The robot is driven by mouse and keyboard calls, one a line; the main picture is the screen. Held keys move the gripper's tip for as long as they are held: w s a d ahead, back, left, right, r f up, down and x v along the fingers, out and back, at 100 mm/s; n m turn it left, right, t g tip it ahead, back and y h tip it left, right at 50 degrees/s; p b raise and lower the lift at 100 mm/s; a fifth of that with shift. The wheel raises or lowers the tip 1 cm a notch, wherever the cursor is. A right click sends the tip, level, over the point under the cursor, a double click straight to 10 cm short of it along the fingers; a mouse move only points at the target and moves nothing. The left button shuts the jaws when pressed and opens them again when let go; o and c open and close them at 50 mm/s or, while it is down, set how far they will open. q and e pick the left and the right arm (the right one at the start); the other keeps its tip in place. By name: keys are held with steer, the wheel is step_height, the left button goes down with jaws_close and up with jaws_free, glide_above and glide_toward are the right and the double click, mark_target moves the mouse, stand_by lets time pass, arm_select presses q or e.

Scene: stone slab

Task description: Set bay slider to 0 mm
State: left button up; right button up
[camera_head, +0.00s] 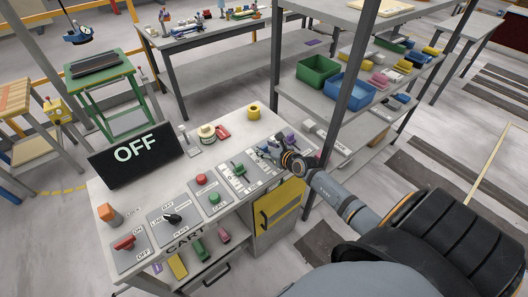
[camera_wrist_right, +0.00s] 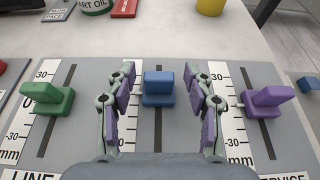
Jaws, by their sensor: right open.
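A blue slider (camera_wrist_right: 158,88) stands in the middle track of a grey panel in the right wrist view. Its scale is marked 30 at the far end and -30 at the near end; the slider sits towards the 30 end. My gripper hides the label below it. A green slider (camera_wrist_right: 48,97) over the label LINE is on the left, and a purple slider (camera_wrist_right: 264,101) over SERVICE is on the right. My right gripper (camera_wrist_right: 161,88) is open, its fingers on either side of the blue slider with gaps. In the head view the right gripper (camera_head: 268,152) is over the panel.
The bench (camera_head: 130,205) also carries a black OFF display (camera_head: 136,151), a red button (camera_head: 201,180), a black knob (camera_head: 173,218), a red switch (camera_head: 124,243) and a yellow cylinder (camera_head: 254,111). A shelf post (camera_head: 337,110) stands right of the gripper.

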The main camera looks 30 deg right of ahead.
steer(key=shift+w+a+f, duration=0.1)
steer(key=shift+w, duration=0.35)
steer(key=shift+c, duration=0.4)
jaws_close()
